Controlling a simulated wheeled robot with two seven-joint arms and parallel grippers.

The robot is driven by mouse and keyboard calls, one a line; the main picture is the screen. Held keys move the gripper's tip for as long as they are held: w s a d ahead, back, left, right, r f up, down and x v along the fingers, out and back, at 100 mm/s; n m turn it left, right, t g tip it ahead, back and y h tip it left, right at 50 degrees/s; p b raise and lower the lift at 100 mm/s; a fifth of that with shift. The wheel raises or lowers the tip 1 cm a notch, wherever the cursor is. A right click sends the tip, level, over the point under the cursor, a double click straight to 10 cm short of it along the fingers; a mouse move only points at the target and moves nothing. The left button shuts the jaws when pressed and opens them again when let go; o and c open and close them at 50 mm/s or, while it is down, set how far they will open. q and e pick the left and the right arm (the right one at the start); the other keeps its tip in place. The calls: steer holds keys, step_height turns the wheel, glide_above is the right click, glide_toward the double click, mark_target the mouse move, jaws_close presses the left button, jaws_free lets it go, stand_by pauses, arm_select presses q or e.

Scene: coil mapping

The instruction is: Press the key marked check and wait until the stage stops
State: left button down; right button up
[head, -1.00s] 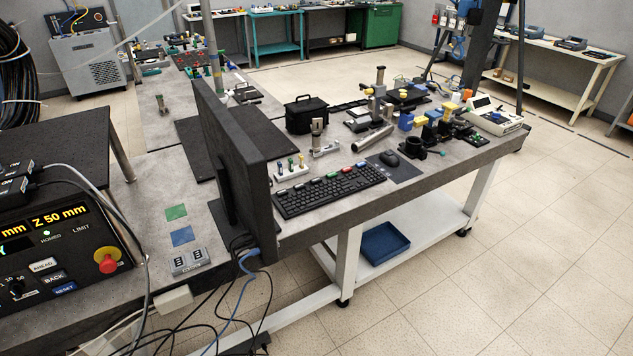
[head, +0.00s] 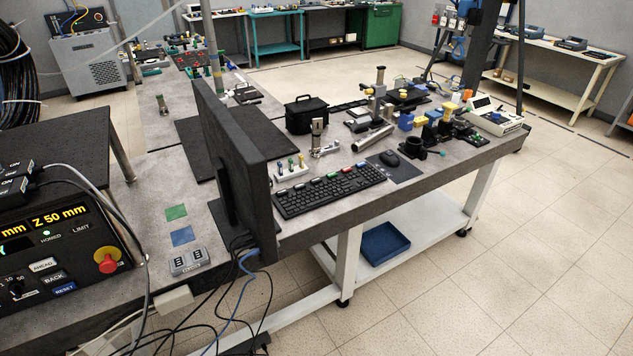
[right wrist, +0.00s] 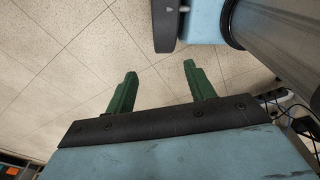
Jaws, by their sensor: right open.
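A control box (head: 70,255) stands at the lower left of the head view, cut off by the frame edge. Its display (head: 58,217) reads "Z 50 mm" in yellow. It has keys marked AHEAD (head: 44,265), BACK (head: 53,278) and RESET (head: 64,288), and a red round button (head: 107,261). A black keyboard (head: 330,190) with several coloured keys lies on the bench; its key labels are too small to read, and I cannot make out a check mark. My right gripper (right wrist: 159,69) is open and empty, with tiled floor behind its green fingers. My left gripper is not in view.
A black monitor (head: 235,170) stands upright between the control box and the keyboard. A mouse (head: 389,158) on a dark mat and several optical parts share the bench (head: 440,170). Loose cables hang at the bench's near edge. The floor (head: 500,260) at right is clear.

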step_height(320, 180, down, 10)
steer(key=b, duration=1)
steer(key=shift+f, duration=0.15)
steer(key=shift+d, duration=0.1)
steer(key=shift+c, duration=0.4)
